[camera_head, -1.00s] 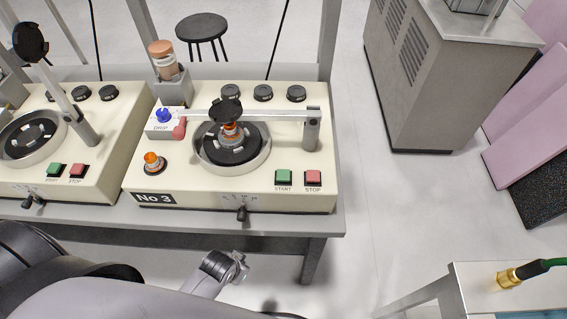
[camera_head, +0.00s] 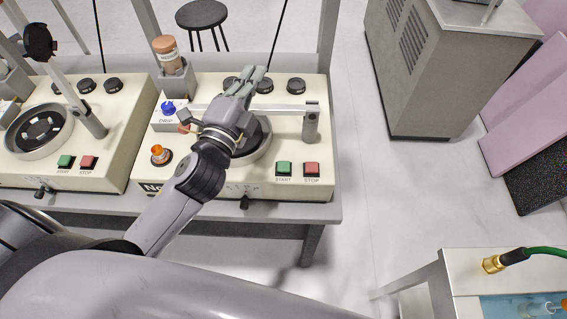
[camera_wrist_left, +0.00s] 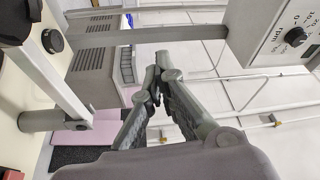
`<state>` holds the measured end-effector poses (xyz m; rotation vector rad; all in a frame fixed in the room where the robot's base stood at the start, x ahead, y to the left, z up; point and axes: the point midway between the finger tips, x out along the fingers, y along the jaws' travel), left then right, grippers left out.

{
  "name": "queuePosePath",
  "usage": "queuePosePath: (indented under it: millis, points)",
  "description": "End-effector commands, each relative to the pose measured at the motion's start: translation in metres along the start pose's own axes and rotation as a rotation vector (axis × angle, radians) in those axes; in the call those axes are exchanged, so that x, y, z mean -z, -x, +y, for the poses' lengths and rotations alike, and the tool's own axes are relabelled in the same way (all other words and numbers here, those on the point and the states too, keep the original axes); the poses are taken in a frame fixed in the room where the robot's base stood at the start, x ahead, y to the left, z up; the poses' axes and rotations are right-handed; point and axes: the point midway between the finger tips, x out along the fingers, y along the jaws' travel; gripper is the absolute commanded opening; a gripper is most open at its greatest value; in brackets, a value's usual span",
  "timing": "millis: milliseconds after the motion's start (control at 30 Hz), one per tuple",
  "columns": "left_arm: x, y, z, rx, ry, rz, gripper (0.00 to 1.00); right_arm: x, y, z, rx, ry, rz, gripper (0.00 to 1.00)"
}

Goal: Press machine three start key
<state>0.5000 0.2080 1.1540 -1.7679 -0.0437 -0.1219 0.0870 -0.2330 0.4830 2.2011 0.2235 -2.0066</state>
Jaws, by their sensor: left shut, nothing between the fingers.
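Machine No 3 (camera_head: 320,189) is the cream box in the middle of the head view. Its green start key (camera_head: 284,168) sits at the front right of the top, left of the red stop key (camera_head: 312,169). My left gripper (camera_head: 256,75) is shut and empty above the machine's back part, pointing away from me. The key is in front of it and to the right, clear of the fingers. My left arm hides most of the round plate and part of the No 3 label. The left wrist view shows the closed fingers (camera_wrist_left: 158,72). My right gripper is not in view.
A grey swing bar (camera_head: 285,109) and its post (camera_head: 311,122) stand behind the keys. A blue drip knob (camera_head: 168,109) and an orange lamp (camera_head: 159,154) are to the left. A similar machine (camera_head: 110,170) stands further left. Space above the start key looks free.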

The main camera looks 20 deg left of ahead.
Motion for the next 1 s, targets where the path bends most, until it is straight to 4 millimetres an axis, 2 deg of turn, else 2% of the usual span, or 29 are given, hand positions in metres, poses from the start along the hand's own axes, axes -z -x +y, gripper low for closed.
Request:
queuePosePath:
  millis: [33, 100, 167, 233, 300, 367, 467, 500, 600, 700, 800, 1000]
  points:
    - [0.023, -0.008, -0.025, 0.103, -0.151, 0.108, 0.00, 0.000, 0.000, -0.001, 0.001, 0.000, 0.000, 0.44]
    - [0.064, -0.009, -0.052, 0.263, -0.406, 0.278, 0.00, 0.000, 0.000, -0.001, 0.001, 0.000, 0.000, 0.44]
    - [0.100, -0.002, -0.064, 0.399, -0.643, 0.429, 0.00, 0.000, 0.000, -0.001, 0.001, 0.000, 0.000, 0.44]
    - [0.136, 0.012, -0.060, 0.545, -0.927, 0.603, 0.00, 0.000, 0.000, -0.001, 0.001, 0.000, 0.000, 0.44]
    - [0.160, 0.028, -0.041, 0.675, -1.215, 0.780, 0.00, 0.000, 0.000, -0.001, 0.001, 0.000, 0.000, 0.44]
    - [0.168, 0.040, -0.015, 0.767, -1.457, 0.932, 0.00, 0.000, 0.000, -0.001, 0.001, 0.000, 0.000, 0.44]
    - [0.154, 0.052, 0.033, 0.867, -1.821, 1.182, 0.00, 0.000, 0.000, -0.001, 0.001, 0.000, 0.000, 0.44]
    - [0.141, 0.054, 0.050, 0.887, -1.944, 1.278, 0.00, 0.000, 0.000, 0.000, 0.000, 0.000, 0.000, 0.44]
    - [0.105, 0.055, 0.080, 0.901, -2.174, 1.478, 0.00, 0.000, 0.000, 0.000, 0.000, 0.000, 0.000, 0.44]
    - [0.077, 0.054, 0.093, 0.888, -2.300, 1.608, 0.00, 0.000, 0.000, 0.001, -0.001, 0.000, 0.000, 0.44]
    - [0.063, 0.053, 0.099, 0.876, -2.357, 1.677, 0.00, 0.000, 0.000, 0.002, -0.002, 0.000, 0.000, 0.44]
    - [0.058, 0.054, 0.101, 0.873, -2.373, 1.701, 0.00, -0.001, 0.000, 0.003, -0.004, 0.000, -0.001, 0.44]
